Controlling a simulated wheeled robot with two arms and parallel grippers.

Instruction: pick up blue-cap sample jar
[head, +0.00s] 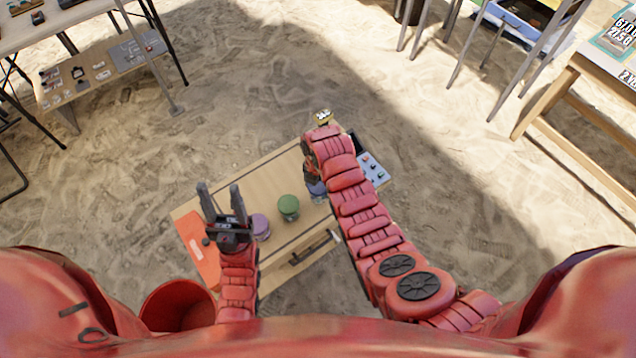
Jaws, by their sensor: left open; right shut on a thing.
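A jar with a bluish cap (316,189) is at the right part of the low wooden table (270,176), partly hidden by my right arm. My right gripper (312,178) points down at it and is shut on it; its fingertips are mostly hidden behind the arm. I cannot tell whether the jar is lifted off the table top. My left gripper (220,192) is open and empty, fingers pointing away from me, above the table's left part.
A green-lidded jar (289,205) and a purple-lidded jar (260,226) stand between the grippers. A red-orange panel (197,248) is at the table's left end, a small-item tray (374,169) at its right. A red bucket (176,305) stands near me. Sand surrounds the table.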

